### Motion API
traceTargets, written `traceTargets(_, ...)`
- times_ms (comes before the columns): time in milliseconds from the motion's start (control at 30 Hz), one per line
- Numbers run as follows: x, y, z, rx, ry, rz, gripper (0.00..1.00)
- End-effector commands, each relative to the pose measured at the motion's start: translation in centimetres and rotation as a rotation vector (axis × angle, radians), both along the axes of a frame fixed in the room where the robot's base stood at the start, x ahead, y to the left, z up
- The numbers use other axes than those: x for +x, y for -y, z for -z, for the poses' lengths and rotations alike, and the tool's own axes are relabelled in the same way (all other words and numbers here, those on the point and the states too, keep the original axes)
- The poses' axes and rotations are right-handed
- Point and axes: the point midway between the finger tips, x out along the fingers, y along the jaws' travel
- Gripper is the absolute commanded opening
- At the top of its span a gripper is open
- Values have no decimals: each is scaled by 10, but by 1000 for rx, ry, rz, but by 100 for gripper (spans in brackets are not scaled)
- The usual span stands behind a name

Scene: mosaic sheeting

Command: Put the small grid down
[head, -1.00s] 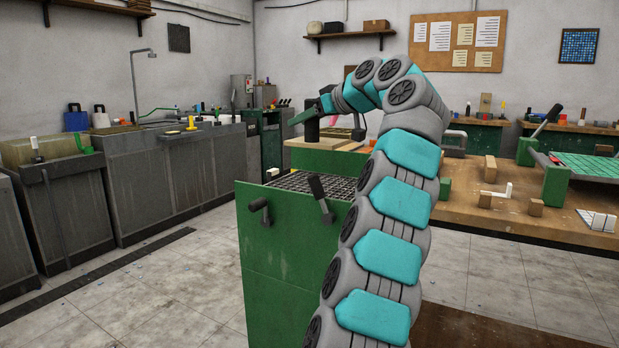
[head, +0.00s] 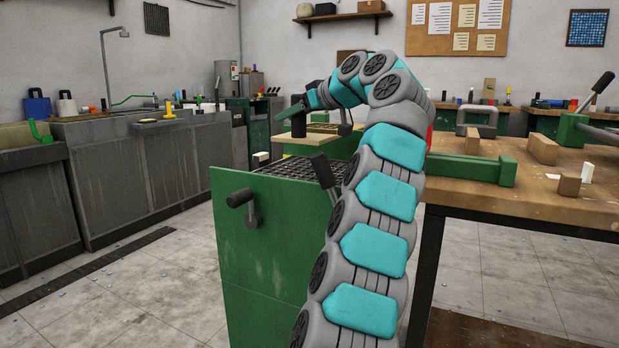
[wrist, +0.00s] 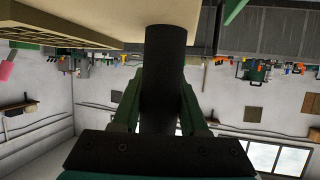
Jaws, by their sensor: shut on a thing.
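My gripper (head: 293,112) has green fingers and is shut on an upright black cylinder (head: 298,127), seen end-on to the palm in the wrist view (wrist: 165,75). The cylinder's far end meets or comes very near a tan surface (wrist: 105,8); I cannot tell if they touch. A tan gridded frame (wrist: 28,30) shows beside it in the wrist view, which appears upside down. In the head view, a tan board (head: 300,147) lies behind and below the cylinder. I cannot tell whether the cylinder belongs to a small grid.
A green cabinet (head: 270,245) with a dark mesh top (head: 285,183) and black handles stands close in front. A wooden workbench (head: 535,190) with a green bar (head: 465,167) and wooden blocks is at right. Grey tanks (head: 130,165) line the left.

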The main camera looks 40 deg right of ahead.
Motion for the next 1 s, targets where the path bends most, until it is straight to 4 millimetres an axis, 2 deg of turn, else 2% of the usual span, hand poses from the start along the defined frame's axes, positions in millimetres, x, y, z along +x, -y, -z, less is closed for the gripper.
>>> traceTargets(233,-2,-2,28,1,2,-2,0)
traceTargets(467,-1,-2,47,2,0,-3,0)
traceTargets(1000,-1,0,73,0,2,1,0)
